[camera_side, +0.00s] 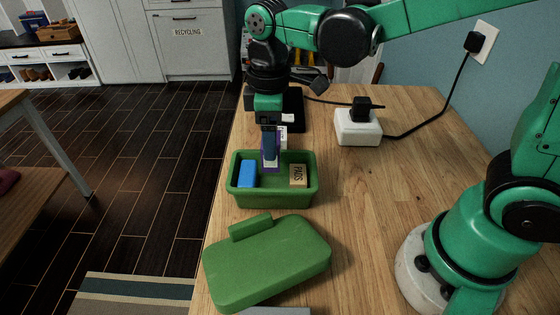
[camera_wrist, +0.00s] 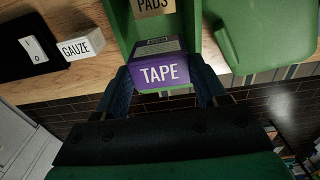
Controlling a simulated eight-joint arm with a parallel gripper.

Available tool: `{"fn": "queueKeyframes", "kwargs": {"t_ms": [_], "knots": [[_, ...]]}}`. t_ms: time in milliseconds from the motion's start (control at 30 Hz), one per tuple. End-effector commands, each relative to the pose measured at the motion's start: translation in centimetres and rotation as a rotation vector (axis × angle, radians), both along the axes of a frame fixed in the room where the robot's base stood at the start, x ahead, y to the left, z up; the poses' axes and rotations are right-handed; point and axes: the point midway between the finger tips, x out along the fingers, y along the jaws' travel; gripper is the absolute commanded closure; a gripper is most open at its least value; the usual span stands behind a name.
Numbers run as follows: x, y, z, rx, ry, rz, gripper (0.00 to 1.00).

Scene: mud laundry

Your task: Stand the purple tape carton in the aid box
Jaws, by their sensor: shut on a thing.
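The purple tape carton (camera_wrist: 160,75) is gripped between the two blue fingers of my gripper (camera_wrist: 161,88), with its TAPE label showing in the wrist view. In the side view the carton (camera_side: 264,163) is mostly behind the fingers of my gripper (camera_side: 270,158). It looks upright at the back of the open green aid box (camera_side: 275,199), between a blue carton (camera_side: 247,174) and a tan PADS carton (camera_side: 298,175). I cannot tell whether its bottom touches the box floor. The PADS carton (camera_wrist: 153,7) also shows in the wrist view.
The green lid (camera_side: 267,262) lies in front of the box. A white GAUZE carton (camera_wrist: 81,46) lies beside a black item (camera_wrist: 28,50) behind the box. A white socket block (camera_side: 358,127) with a black cable stands at the back right. The wooden table is clear right of the box.

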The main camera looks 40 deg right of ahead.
Motion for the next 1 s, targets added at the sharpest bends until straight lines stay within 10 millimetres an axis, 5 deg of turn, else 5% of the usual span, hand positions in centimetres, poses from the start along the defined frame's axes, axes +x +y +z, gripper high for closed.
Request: {"fn": "queueKeyframes", "kwargs": {"t_ms": [1000], "knots": [[0.0, 0.0, -1.7, 0.000, 0.000, 0.000, 0.67]]}}
